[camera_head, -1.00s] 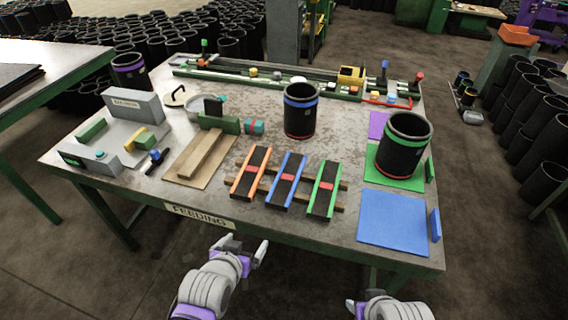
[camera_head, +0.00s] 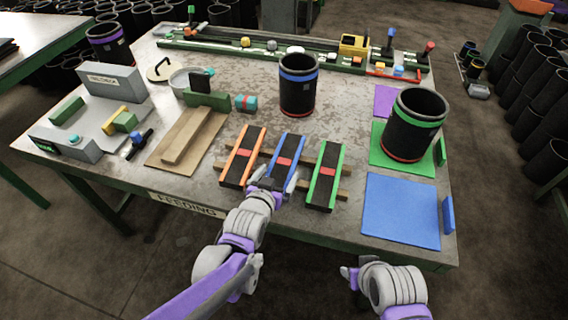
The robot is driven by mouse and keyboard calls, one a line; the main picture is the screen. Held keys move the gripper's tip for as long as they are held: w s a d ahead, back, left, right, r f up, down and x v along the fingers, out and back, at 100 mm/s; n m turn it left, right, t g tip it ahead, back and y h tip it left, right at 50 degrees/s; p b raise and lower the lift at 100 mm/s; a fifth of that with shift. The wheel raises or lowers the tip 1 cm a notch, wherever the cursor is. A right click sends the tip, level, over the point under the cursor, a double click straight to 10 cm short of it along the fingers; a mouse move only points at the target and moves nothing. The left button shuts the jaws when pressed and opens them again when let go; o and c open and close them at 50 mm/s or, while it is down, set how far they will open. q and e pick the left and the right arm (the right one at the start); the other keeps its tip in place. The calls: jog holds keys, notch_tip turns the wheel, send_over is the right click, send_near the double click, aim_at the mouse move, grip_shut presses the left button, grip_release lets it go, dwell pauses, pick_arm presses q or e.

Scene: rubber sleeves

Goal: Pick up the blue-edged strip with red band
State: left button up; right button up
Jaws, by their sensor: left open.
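The blue-edged strip (camera_head: 288,152) is black with blue sides and a red band. It lies on a wooden rack (camera_head: 262,153) between an orange-edged strip (camera_head: 243,157) and a green-edged strip (camera_head: 325,175). My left gripper (camera_head: 273,183) is open at the near end of the blue-edged strip, its fingers on either side of it; it hides that end. I cannot tell whether the fingers touch the strip. My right gripper (camera_head: 350,275) is low in front of the table, only partly in view, and its jaws are not clear.
A blue-banded black sleeve (camera_head: 298,90) stands behind the strips. A green-banded sleeve (camera_head: 412,130) stands on a green mat (camera_head: 380,157) at right. A blue mat (camera_head: 402,212) lies in front of it. A wooden board (camera_head: 180,150) lies at left.

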aim_at(282, 166)
pick_arm(q)
jog(key=x, duration=0.4)
jog(key=shift+w+f, duration=0.15)
jog(key=shift+w, duration=0.05)
jog(key=c, duration=1.1)
